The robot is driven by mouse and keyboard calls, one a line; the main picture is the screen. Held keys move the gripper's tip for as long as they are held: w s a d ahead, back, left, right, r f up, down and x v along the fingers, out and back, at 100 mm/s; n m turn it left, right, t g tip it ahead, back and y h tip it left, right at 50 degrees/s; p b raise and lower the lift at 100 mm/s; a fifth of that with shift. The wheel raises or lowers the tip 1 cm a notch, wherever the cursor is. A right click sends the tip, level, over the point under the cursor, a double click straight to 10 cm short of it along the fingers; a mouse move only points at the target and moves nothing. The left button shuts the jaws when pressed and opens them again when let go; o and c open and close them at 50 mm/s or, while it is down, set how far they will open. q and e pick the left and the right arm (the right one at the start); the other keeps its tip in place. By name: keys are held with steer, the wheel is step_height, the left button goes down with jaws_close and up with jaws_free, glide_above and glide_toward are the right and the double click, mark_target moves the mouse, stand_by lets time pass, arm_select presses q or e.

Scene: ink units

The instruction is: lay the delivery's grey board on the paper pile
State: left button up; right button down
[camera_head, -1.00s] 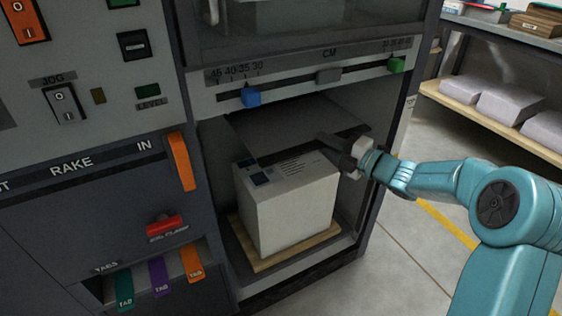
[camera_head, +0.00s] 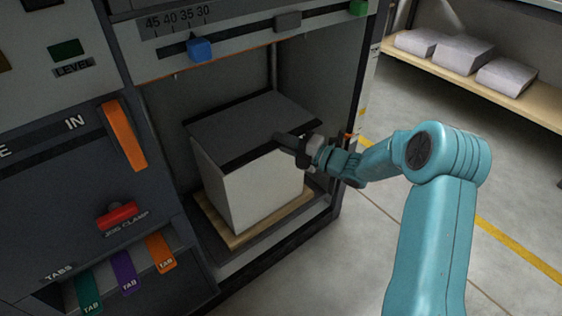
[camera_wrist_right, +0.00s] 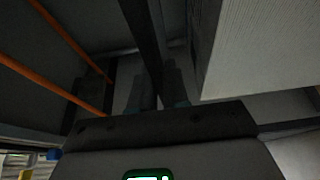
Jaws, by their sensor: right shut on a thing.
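The grey board (camera_head: 245,122) is over the top of the white paper pile (camera_head: 262,188) inside the machine bay, roughly level and covering most of the pile's top. A dark band runs along its front edge. My right gripper (camera_head: 287,143) is shut on the board's right front edge. In the right wrist view, the board (camera_wrist_right: 143,40) shows edge-on between the fingers (camera_wrist_right: 158,90), with the pile (camera_wrist_right: 265,50) at right and a gap apparent between them. Whether the board touches the pile elsewhere I cannot tell. My left gripper is not in view.
The pile stands on a wooden pallet (camera_head: 232,236). The bay's right post (camera_head: 358,110) is close to my right wrist. A slider rail with a blue knob (camera_head: 199,49) crosses above. Orange (camera_head: 124,136) and red (camera_head: 118,215) handles stick out at left. Floor at right is clear.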

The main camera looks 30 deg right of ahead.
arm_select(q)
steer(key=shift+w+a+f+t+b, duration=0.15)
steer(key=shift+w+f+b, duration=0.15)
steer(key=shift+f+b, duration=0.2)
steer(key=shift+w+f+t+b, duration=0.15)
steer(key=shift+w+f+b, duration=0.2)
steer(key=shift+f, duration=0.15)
arm_select(e)
step_height(320, 180, down, 5)
steer(key=shift+f, duration=0.2)
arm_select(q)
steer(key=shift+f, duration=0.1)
arm_select(e)
steer(key=shift+f, duration=0.1)
steer(key=shift+f, duration=0.15)
steer(key=c, duration=1.1)
jaws_free()
